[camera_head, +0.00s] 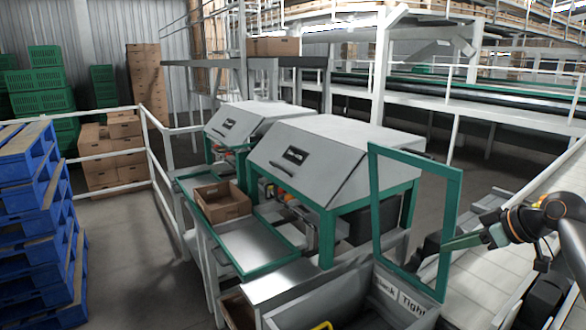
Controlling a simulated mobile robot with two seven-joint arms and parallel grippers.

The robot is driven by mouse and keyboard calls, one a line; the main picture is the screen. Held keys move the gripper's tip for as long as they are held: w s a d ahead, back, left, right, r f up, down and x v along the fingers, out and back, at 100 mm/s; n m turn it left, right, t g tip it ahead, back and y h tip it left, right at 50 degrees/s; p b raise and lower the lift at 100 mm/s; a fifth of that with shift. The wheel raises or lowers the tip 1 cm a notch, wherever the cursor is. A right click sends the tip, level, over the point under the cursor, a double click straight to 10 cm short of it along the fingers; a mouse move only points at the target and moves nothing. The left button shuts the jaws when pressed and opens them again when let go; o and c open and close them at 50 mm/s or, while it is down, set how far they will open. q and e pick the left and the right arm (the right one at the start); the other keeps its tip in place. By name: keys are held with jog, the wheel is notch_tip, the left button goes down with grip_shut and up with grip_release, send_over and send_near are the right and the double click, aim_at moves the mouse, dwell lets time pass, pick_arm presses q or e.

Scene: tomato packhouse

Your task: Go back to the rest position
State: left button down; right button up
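My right arm comes in from the right edge. Its gripper (452,243) points left, close to the right post of an upright green frame (452,205). Its fingertips are small and dark there, so I cannot tell whether they are open or shut, or whether they touch the frame. I make out nothing held in it. My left arm and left gripper are out of view.
Two grey-lidded machines (335,150) stand in the middle. A cardboard box (222,201) sits on the green-edged metal table (262,262) before them. A grey bin (330,305) is at the bottom. A pale conveyor (490,275) runs at right; blue pallets (40,220) stand left.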

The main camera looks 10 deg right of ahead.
jog(key=s+a+f+g+h, duration=0.1)
jog(key=s+a+f, duration=0.35)
jog(key=f, duration=0.35)
jog(key=s+a+f+g, duration=0.2)
jog(key=s+a+f, duration=0.2)
jog(key=a+f, duration=0.3)
jog(key=s+a+f+g+h, duration=0.1)
jog(key=s+a+f, duration=0.35)
jog(key=f, duration=0.45)
jog(key=s+a+f+m, duration=0.1)
jog(key=s+a, duration=0.2)
jog(key=s, duration=0.3)
jog(key=s+a+m+g+h, duration=0.1)
jog(key=s+a, duration=0.2)
jog(key=s, duration=0.3)
jog(key=s+a+f+m, duration=0.1)
jog(key=s+a, duration=0.1)
jog(key=s, duration=0.4)
jog(key=w+a+f+t, duration=0.2)
jog(key=f+t, duration=0.1)
jog(key=f, duration=0.2)
jog(key=w+a+f+t+y, duration=0.1)
jog(key=w+a+f+t, duration=0.1)
jog(key=f, duration=0.3)
jog(key=shift+w+a+f+t+y+p, duration=0.15)
jog(key=shift+a+f+t+y+p, duration=0.15)
jog(key=shift+a+t+p, duration=0.1)
